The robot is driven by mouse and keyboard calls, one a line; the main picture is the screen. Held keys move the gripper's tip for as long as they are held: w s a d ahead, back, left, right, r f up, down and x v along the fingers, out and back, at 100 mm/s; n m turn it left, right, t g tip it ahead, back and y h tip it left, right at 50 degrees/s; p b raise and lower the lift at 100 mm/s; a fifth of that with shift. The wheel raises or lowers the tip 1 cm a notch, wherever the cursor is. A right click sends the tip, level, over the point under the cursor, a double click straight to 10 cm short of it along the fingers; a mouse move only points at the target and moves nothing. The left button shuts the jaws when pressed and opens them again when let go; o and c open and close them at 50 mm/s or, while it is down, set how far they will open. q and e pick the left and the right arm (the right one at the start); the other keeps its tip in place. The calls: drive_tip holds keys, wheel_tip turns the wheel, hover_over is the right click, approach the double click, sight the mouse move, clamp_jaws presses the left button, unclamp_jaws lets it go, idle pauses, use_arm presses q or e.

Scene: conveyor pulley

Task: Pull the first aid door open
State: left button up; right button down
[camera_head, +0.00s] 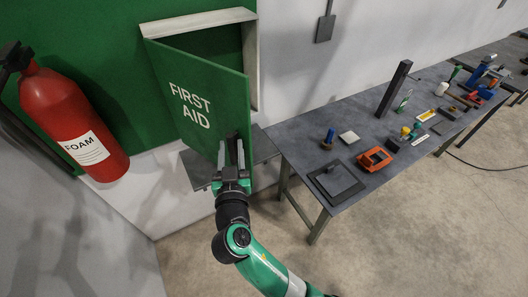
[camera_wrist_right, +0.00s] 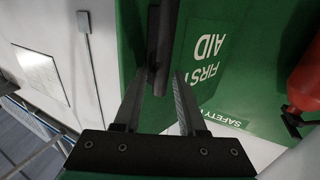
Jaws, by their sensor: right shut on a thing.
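The green first aid door (camera_head: 187,98) stands partly open, its right edge swung out from the white cabinet frame (camera_head: 251,55). A dark gap shows behind it at the top. In the right wrist view the door (camera_wrist_right: 202,50) carries a dark upright handle (camera_wrist_right: 163,35). My right gripper (camera_head: 232,147) is at the lower right part of the door. In the wrist view its two fingers (camera_wrist_right: 159,84) sit either side of the handle's lower end, shut on it. The fingers partly hide the handle in the head view. My left gripper is out of view.
A red foam extinguisher (camera_head: 71,118) hangs left of the door. A dark table (camera_head: 335,125) with several tools and parts stands to the right. A small grey shelf (camera_head: 196,168) is below the cabinet. The floor (camera_head: 420,235) in front is clear.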

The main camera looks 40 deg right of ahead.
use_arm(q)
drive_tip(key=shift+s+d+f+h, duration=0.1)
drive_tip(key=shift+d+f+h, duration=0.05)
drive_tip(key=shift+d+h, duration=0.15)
use_arm(e)
drive_tip(key=shift+w+a+f, duration=0.15)
drive_tip(key=shift+a+f, duration=0.05)
drive_tip(key=shift+a, duration=0.35)
drive_tip(key=shift+w+a+f, duration=0.1)
drive_tip(key=shift+a+f, duration=0.1)
drive_tip(key=shift+a, duration=0.35)
drive_tip(key=c, duration=0.7)
unclamp_jaws()
drive_tip(key=shift+w+a, duration=0.15)
drive_tip(key=shift+w, duration=0.15)
drive_tip(key=shift+w+a+r, duration=0.1)
drive_tip(key=shift+w+r, duration=0.05)
drive_tip(key=shift+w, duration=0.1)
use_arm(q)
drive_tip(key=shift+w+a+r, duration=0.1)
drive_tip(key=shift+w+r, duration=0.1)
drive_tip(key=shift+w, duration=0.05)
use_arm(e)
drive_tip(key=shift+s, duration=0.15)
